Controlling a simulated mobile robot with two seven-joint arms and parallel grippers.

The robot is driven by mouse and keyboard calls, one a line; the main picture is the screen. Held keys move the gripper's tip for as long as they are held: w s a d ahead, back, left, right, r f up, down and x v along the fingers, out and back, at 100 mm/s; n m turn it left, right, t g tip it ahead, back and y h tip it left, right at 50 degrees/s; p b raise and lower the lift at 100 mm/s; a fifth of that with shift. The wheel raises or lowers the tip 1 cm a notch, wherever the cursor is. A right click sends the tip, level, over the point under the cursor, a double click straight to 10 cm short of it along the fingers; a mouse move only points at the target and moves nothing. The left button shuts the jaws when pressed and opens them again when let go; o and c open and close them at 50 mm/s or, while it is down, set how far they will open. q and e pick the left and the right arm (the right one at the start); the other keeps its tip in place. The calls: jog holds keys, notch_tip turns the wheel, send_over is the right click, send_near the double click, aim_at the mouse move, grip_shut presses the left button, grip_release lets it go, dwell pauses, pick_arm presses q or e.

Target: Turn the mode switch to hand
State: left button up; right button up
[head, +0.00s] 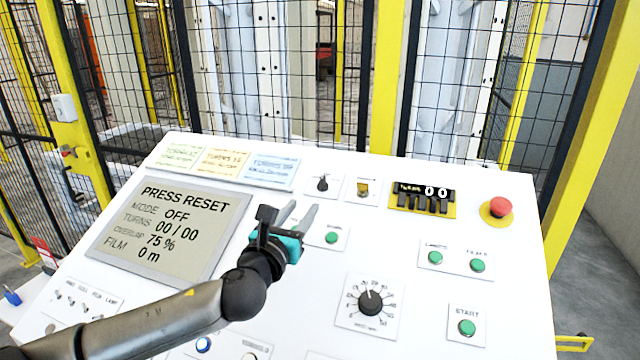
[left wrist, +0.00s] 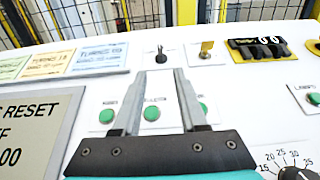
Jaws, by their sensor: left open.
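A small black rotary switch (head: 323,184), which fits the mode switch, sits on a white plate near the top middle of the sloped panel. Its label is too small to read. It also shows in the left wrist view (left wrist: 161,55), just beyond the fingertips. The screen (head: 168,228) reads PRESS RESET and MODE OFF. My left gripper (head: 300,212) is open and empty, above the panel and below the switch in the picture, apart from it. In the left wrist view the gripper (left wrist: 168,78) points up towards the switch. My right gripper is not in view.
Right of the switch are a yellow key-like switch (head: 363,188), a turns counter (head: 423,198) and a red emergency button (head: 497,208). Green buttons (head: 332,237) lie close to my left gripper. A large dial (head: 371,302) sits lower. A mesh fence stands behind the panel.

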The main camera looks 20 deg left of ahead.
aim_at(319, 186)
pick_arm(q)
jog(key=w, duration=1)
jog(key=shift+w+d, duration=0.1)
jog(key=shift+d, duration=0.1)
jog(key=shift+w, duration=0.75)
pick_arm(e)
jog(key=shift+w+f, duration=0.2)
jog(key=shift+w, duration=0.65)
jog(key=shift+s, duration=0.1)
pick_arm(q)
jog(key=shift+f, duration=0.1)
grip_shut()
